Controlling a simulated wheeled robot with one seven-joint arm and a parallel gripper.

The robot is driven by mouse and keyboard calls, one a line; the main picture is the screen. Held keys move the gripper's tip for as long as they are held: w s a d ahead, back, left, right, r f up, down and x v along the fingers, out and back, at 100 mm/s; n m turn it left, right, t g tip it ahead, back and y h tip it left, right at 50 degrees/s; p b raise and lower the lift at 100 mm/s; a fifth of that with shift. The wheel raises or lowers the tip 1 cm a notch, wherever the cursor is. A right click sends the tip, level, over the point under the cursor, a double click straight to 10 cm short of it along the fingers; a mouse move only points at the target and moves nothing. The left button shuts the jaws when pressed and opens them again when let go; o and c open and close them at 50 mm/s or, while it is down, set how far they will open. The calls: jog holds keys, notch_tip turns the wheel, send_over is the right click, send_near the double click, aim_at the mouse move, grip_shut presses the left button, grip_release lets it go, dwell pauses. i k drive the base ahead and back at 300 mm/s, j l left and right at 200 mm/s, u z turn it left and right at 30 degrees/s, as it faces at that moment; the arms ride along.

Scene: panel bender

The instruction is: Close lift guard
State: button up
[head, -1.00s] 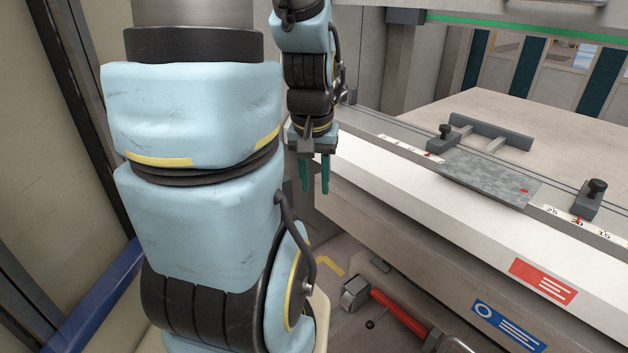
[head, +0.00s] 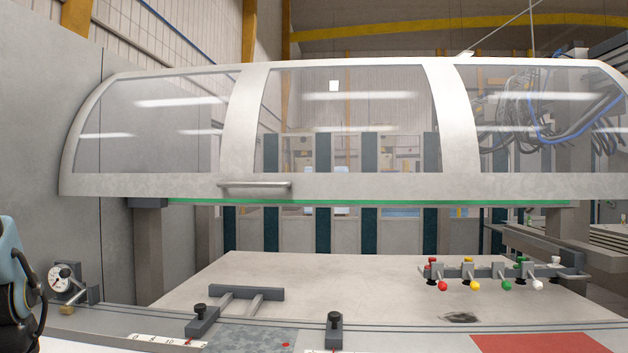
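The lift guard (head: 340,185) is a curved white frame with three clear panes. It stands raised above the bender's bed (head: 370,285), with a wide open gap below its lower edge. A grey bar handle (head: 254,185) sits on the lower rail, left of centre. A green strip (head: 400,203) runs along the bottom edge. My gripper is outside the head view now; only a light blue piece of my arm shows at the left edge.
Clamps (head: 201,320) and a grey T-shaped stop (head: 247,293) stand on the front of the bed. A row of coloured-knob levers (head: 500,272) is at the right. A dial gauge (head: 62,278) is at the left. The bed's middle is clear.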

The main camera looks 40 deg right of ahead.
aim_at(461, 178)
jog(key=z, duration=1.75)
jog(key=l, duration=0.1)
